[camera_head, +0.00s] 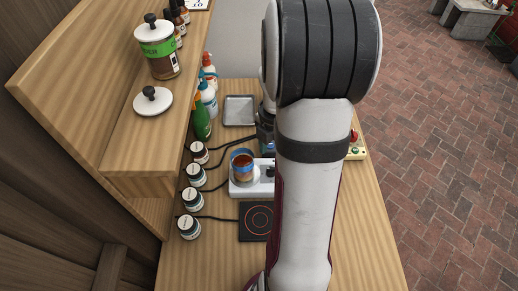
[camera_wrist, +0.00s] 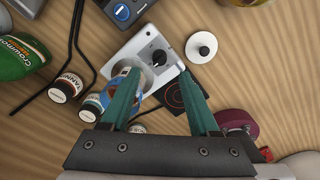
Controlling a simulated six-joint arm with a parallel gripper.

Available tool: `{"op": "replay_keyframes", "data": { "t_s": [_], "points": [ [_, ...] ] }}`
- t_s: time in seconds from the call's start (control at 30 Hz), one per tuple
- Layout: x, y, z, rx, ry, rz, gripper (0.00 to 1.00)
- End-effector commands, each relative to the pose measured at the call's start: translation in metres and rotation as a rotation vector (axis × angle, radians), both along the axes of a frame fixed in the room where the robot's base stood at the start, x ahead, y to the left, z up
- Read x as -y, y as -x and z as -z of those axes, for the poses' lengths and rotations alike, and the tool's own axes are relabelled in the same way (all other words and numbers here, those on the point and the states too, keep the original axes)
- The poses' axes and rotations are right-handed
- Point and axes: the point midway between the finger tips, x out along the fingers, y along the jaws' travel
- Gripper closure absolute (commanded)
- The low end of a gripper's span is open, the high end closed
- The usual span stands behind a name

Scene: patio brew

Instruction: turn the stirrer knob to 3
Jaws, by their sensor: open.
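The white stirrer (camera_head: 240,190) sits on the wooden table, partly hidden by my arm in the head view. Its black knob (camera_wrist: 160,57) shows on the white top of the stirrer (camera_wrist: 141,44) in the wrist view. The marks around the knob are too small to read. A glass of brown liquid with a blue band (camera_head: 242,166) stands on the stirrer. My gripper (camera_wrist: 160,73) is open and empty, its two teal fingers apart with the knob showing beyond and between their tips. The left finger covers part of the glass in the wrist view.
A black hot plate with a red ring (camera_head: 258,219) lies in front of the stirrer. Several small labelled jars (camera_head: 195,174) stand at its left, with black cables between. A green bottle (camera_head: 202,122) and a grey tray (camera_head: 239,110) are behind. A white lid (camera_wrist: 201,47) lies near the stirrer.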

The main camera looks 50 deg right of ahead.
Motion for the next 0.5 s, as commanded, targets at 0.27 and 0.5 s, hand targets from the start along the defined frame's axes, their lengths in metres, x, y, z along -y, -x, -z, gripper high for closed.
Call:
{"op": "replay_keyframes", "data": {
  "t_s": [0.27,0.5],
  "points": [
    [0.000,0.000,0.057,-0.001,-0.001,0.000,0.38],
    [0.000,0.000,0.069,0.000,0.001,0.001,0.38]
  ]
}}
